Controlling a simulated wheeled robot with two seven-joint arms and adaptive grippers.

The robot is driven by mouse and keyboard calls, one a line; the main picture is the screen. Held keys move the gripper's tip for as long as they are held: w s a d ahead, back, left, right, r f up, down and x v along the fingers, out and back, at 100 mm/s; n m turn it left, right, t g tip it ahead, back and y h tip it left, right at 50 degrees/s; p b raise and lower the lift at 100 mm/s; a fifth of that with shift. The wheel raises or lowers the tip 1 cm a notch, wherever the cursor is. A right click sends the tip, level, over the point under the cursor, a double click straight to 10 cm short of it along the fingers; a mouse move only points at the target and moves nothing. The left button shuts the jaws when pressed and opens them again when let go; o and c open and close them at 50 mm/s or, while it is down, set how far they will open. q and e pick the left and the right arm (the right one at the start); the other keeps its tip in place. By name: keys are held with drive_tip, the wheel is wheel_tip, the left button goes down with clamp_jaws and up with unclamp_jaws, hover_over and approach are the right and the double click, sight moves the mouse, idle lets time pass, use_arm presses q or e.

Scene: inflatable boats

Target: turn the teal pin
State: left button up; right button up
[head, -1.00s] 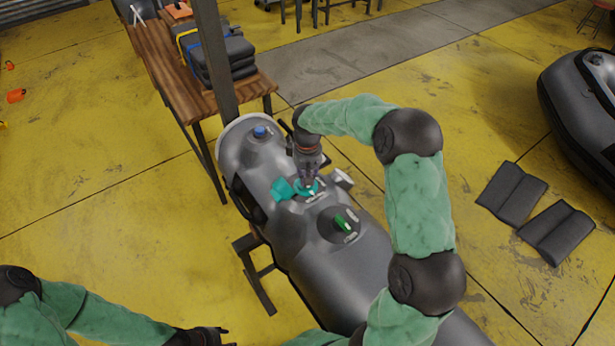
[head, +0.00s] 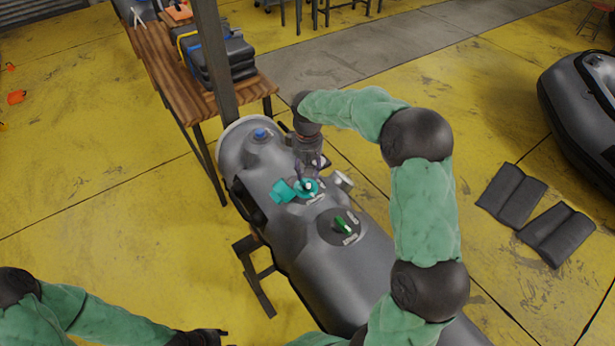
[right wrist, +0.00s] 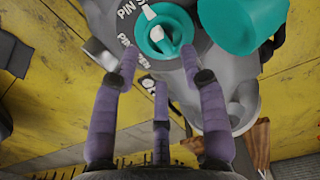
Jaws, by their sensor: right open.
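The teal pin (head: 309,187) sits in a round teal valve on top of the dark grey inflatable tube (head: 345,285). In the right wrist view the pin (right wrist: 160,38) shows at the top centre, with a pale pointer and white "PIN" lettering beside it. My right gripper (head: 308,174) is just above the valve. Its purple fingers (right wrist: 160,65) are open and spread on either side of the valve, and I see nothing between them. A teal cap (head: 284,192) lies beside the valve. My left gripper (head: 208,337) is at the bottom edge, far from the valve, its fingers unclear.
A green valve (head: 344,224) is nearer on the tube and a blue one (head: 260,133) farther along. A wooden table (head: 170,75) with stacked dark cases and a post stand behind the tube. Dark pads (head: 513,193) lie on the yellow floor at right.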

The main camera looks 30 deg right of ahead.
sight(307, 181)
wheel_tip(307, 181, up, 8)
drive_tip(key=shift+f, duration=0.2)
drive_tip(key=shift+f, duration=0.1)
idle(0.5)
